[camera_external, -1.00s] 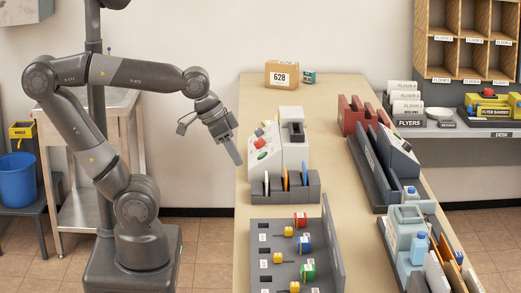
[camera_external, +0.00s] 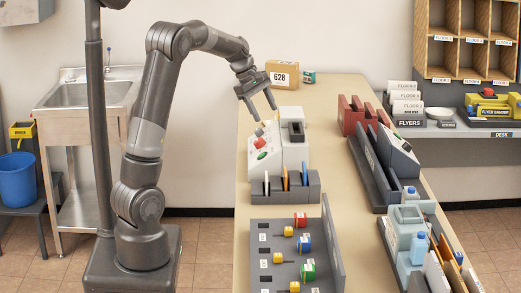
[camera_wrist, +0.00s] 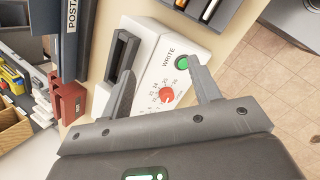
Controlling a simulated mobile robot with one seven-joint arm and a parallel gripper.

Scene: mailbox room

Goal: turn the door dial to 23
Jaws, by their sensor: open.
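A white and grey machine (camera_external: 292,150) with a sloped face stands on the table. In the wrist view its face (camera_wrist: 150,68) carries a red round dial (camera_wrist: 166,95) ringed by small numbers, and a green button (camera_wrist: 182,62) beside the word WRITE. The dial's exact setting is too small to read, and no DOOR label shows. My gripper (camera_external: 265,114) is open and empty above the machine, pointing down. In the wrist view my gripper (camera_wrist: 162,73) has one finger on either side of the dial area. I cannot tell its height above the dial; no contact shows.
A box marked 628 (camera_external: 282,76) stands behind the gripper. A grey rack with upright cards (camera_external: 286,187) is in front of the machine. A key tray (camera_external: 270,242) lies nearer. Red holders (camera_external: 352,112) and grey racks line the table's right side.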

